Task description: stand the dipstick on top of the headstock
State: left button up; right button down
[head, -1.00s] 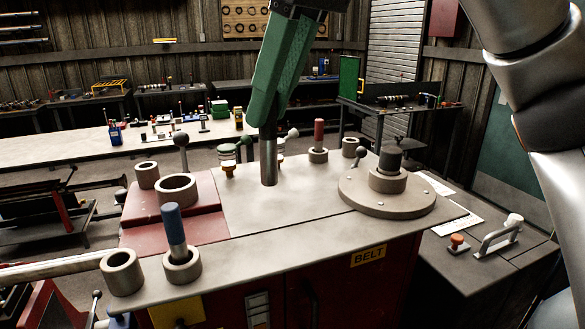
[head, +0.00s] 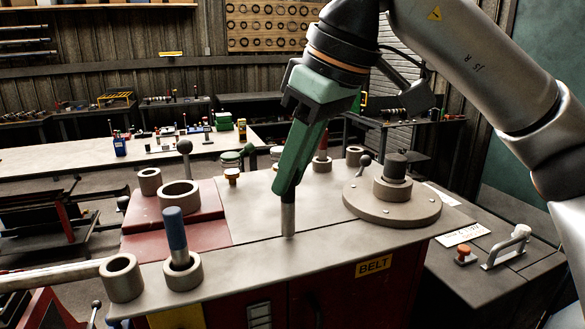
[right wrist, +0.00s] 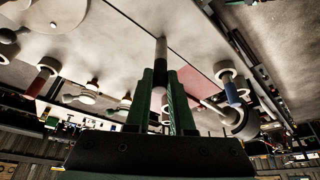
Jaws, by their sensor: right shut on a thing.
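The dipstick, a slim grey metal rod (head: 288,219), is held upright by my right gripper (head: 284,188). In the right wrist view the rod (right wrist: 161,50) runs out between the two green fingers (right wrist: 160,88), with a dark band near them. The fingers are shut on its upper part, which they hide in the head view. The headstock's pale grey flat top (head: 240,255) lies under the rod. The rod's lower end is at or just above this top, near the seam; I cannot tell whether it touches. My left gripper is not in view.
A blue-handled pin (head: 175,230) stands in a ring at front left. A round flange with a black knob (head: 396,168) is to the right. A ball-topped lever (head: 184,148), rings and a red-handled pin (head: 323,145) stand farther back. The top around the rod is clear.

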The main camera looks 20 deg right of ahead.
jog(key=shift+f, duration=0.25)
jog(key=c, duration=0.8)
grip_release()
jog(key=shift+s+r, duration=0.1)
jog(key=shift+r, duration=0.55)
jog(key=p+v, duration=0.2)
jog(key=v, duration=0.9)
jog(key=shift+d+r+p, duration=0.1)
jog(key=shift+r+p, duration=0.05)
jog(key=shift+p, duration=0.25)
